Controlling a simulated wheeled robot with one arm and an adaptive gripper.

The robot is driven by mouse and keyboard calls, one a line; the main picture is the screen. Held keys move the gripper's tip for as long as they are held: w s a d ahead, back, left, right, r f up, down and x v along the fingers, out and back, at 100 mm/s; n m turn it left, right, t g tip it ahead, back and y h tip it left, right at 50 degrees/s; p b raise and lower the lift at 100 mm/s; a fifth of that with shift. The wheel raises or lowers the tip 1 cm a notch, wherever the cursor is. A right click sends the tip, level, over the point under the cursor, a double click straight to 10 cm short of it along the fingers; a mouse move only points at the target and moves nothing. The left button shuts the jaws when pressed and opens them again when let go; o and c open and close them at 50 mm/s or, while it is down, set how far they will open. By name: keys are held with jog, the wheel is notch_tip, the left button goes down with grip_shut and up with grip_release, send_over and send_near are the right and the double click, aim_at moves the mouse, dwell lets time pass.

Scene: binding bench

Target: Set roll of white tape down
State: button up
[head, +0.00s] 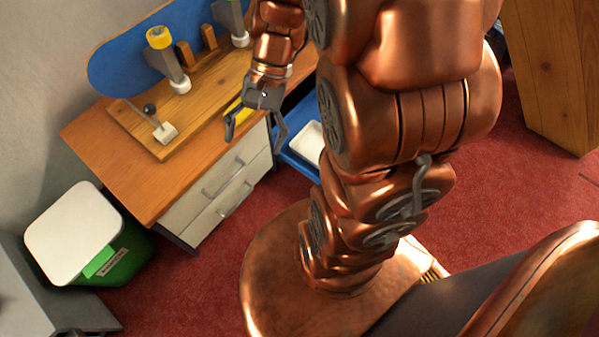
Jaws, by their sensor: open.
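My gripper (254,142) hangs at the front edge of the wooden bench (105,140), its two grey fingers spread apart. I see nothing between the fingers. I cannot make out a roll of white tape in this view; my arm covers part of the scene. A white object (308,141) lies in a blue tray (297,165) beyond the gripper to the right, partly hidden by my arm, and I cannot tell what it is. A yellow item (236,107) lies on the bench just behind the gripper, partly covered by it.
A blue board (120,62) stands behind a raised wooden plank (140,132) with grey posts. One post carries a yellow ring (158,38). Drawers (225,188) are under the bench top. A green bin with a white lid (72,232) stands left. Red floor is open between.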

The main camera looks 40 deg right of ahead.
jog(key=s+d+r+n+h, duration=0.1)
jog(key=s+n+h, duration=0.5)
jog(key=s+n, duration=0.3)
jog(key=s, duration=0.3)
jog(key=shift+s+r+g, duration=0.35)
jog(key=shift+r+g, duration=0.05)
jog(key=shift+d, duration=0.1)
